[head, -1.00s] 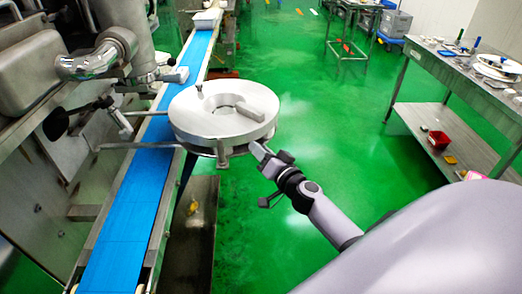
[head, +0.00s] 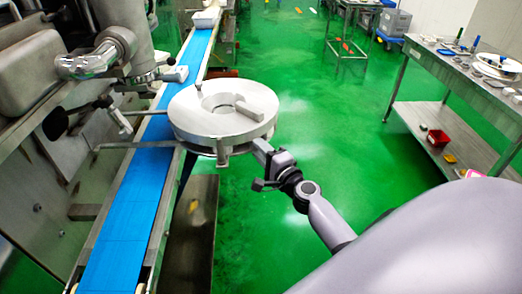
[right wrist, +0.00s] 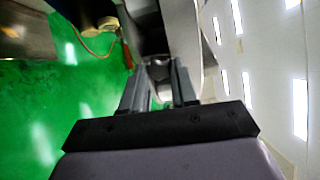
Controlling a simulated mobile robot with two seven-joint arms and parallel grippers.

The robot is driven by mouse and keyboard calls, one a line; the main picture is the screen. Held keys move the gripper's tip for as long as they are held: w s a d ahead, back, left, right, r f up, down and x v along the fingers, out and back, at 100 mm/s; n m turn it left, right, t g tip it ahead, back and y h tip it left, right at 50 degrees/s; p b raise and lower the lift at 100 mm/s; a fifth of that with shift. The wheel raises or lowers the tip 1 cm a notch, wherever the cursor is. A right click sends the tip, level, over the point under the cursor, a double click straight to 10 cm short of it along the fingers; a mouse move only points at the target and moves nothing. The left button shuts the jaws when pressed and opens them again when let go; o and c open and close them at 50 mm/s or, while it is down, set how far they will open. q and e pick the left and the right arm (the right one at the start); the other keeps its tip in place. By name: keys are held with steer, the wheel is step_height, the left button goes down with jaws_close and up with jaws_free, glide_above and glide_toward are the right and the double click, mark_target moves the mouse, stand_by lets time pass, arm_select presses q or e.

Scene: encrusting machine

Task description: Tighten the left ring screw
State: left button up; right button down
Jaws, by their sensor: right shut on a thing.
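The round metal ring (head: 185,112) sits flat beside the blue belt, with a raised bar on its top. A small upright pin (head: 199,88) stands on its far left part, and a metal block (head: 222,158) hangs under its front rim. My right gripper (head: 260,146) is at the ring's right front edge, its fingertips against or just under the rim. In the right wrist view the fingers (right wrist: 160,85) are closed around a small dark part (right wrist: 158,68), which looks like a ring screw; its shape is mostly hidden. My left gripper is not in view.
The blue conveyor belt (head: 130,205) runs along the left, next to steel machine parts (head: 95,65). A steel table (head: 450,75) with tools and a red bin (head: 438,138) stands at the right. The green floor (head: 330,110) between is clear.

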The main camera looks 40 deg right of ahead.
steer(key=shift+a+f+m+p, duration=0.1)
steer(key=shift+m+p, duration=0.35)
steer(key=shift+m, duration=4.7)
steer(key=shift+a+f+m+p, duration=0.1)
steer(key=shift+m+p, duration=0.3)
steer(key=shift+m, duration=4.75)
steer(key=c, duration=0.9)
jaws_free()
steer(key=shift+o, duration=0.2)
steer(key=s, duration=0.7)
steer(key=shift+s+a, duration=0.1)
steer(key=shift+a, duration=0.05)
